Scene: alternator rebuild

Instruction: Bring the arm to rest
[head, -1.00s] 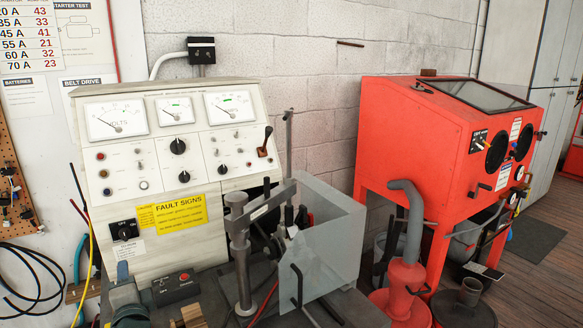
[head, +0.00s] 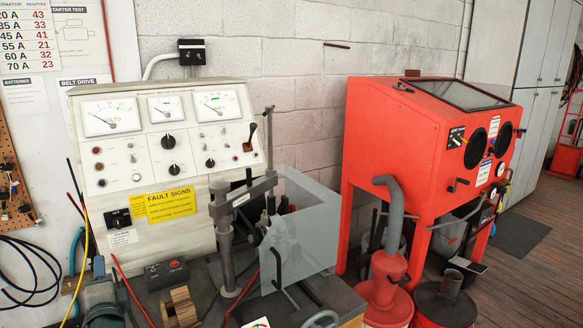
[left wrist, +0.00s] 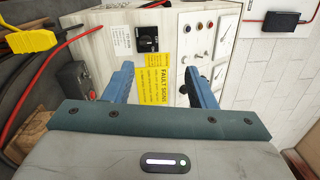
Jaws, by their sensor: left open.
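My left gripper (head: 104,280) is at the lower left of the head view, in front of the lower left part of the test bench panel. In the left wrist view (left wrist: 163,88) its two blue fingers stand well apart, with nothing held between them. Beyond the fingers are the panel's yellow fault signs label (left wrist: 160,70) and a black switch (left wrist: 147,38). My right gripper is in neither view.
The cream test bench (head: 165,150) stands close in front. A red-button box (head: 166,272) and a wooden block (head: 180,307) lie near the gripper. Yellow and red leads run beside it. A clear guard (head: 300,235) and a red cabinet (head: 425,140) stand right.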

